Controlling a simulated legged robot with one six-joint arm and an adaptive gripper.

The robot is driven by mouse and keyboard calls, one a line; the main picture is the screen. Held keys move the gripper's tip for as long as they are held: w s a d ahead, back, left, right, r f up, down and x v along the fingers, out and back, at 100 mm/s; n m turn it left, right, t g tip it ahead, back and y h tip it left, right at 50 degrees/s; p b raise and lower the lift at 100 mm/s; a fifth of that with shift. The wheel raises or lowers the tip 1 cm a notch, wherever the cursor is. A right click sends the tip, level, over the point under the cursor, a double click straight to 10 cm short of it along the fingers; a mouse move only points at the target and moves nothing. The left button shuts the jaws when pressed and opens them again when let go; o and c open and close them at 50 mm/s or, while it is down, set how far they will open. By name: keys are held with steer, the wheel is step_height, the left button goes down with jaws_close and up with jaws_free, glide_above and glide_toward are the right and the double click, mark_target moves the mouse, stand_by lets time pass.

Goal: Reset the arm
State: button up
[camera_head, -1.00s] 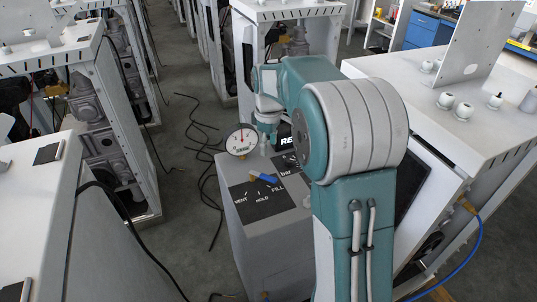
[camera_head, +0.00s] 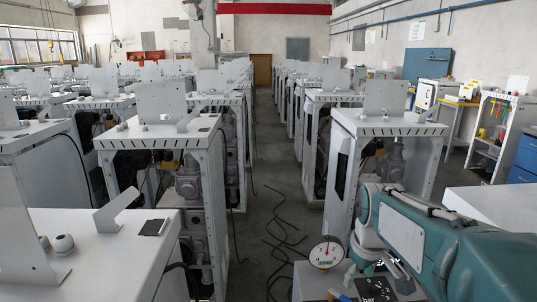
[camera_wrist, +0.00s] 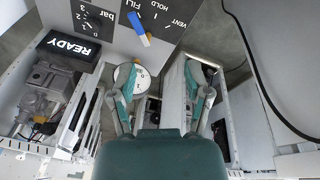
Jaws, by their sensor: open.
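My teal arm (camera_head: 430,230) lies low across the lower right of the head view, its links folded close to my body. My gripper (camera_wrist: 160,88) is open and empty in the wrist view, with its two fingers apart. Whether its fingertips show in the head view is hard to tell. In the wrist view a blue valve handle (camera_wrist: 138,28) on a panel is beyond the fingers, apart from them. A black READY display (camera_wrist: 72,48) is at upper left. A round gauge, partly hidden by the left finger, also shows in the head view (camera_head: 326,252).
Rows of white dispenser frames (camera_head: 160,135) stand on both sides of an aisle (camera_head: 272,200). Black cables (camera_head: 283,235) lie on its floor. The blue handle (camera_head: 340,295) is at the bottom edge. A white tabletop (camera_head: 490,207) is close beside my arm.

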steer(key=s+a+m+t, duration=0.1)
steer(key=s+m, duration=0.1)
steer(key=s, duration=0.7)
steer(key=s+a+m+t, duration=0.2)
steer(key=s+m, duration=0.1)
steer(key=s, duration=0.5)
steer(key=shift+s+a+f, duration=0.15)
steer(key=shift+s+a, duration=0.1)
steer(key=shift+s, duration=0.15)
stand_by(1.6)
